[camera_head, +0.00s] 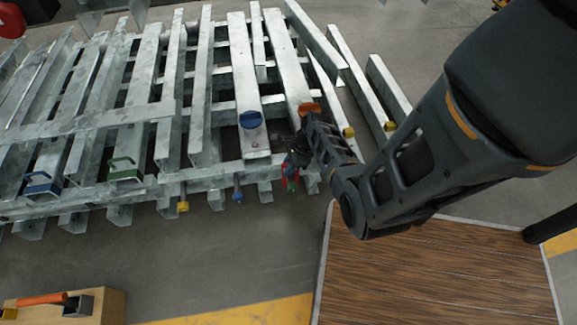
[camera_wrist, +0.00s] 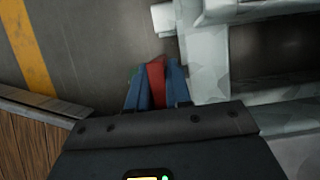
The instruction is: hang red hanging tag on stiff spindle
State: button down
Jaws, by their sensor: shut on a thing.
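My gripper (camera_head: 290,162) is at the front edge of the galvanised frames, right of centre in the head view. In the wrist view its blue fingers (camera_wrist: 157,88) are shut on the red hanging tag (camera_wrist: 156,76). A little red of the tag (camera_head: 284,170) shows below the fingers in the head view. A green-tipped spindle (camera_head: 292,184) is right beside the tag; whether they touch cannot be told. A blue spindle (camera_head: 238,191) and a yellow one (camera_head: 183,200) stick out from the front rail further left. Which spindle is the stiff one is not shown.
A wooden-topped table (camera_head: 430,270) lies at lower right. A wooden box with tools (camera_head: 105,305) is at lower left. Floor between them is clear.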

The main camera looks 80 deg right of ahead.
jog(key=shift+f+b, duration=1.2)
jog(key=shift+f, duration=0.55)
jog(key=shift+r, duration=0.15)
jog(key=shift+r+p, duration=5.35)
jog(key=shift+p, duration=0.95)
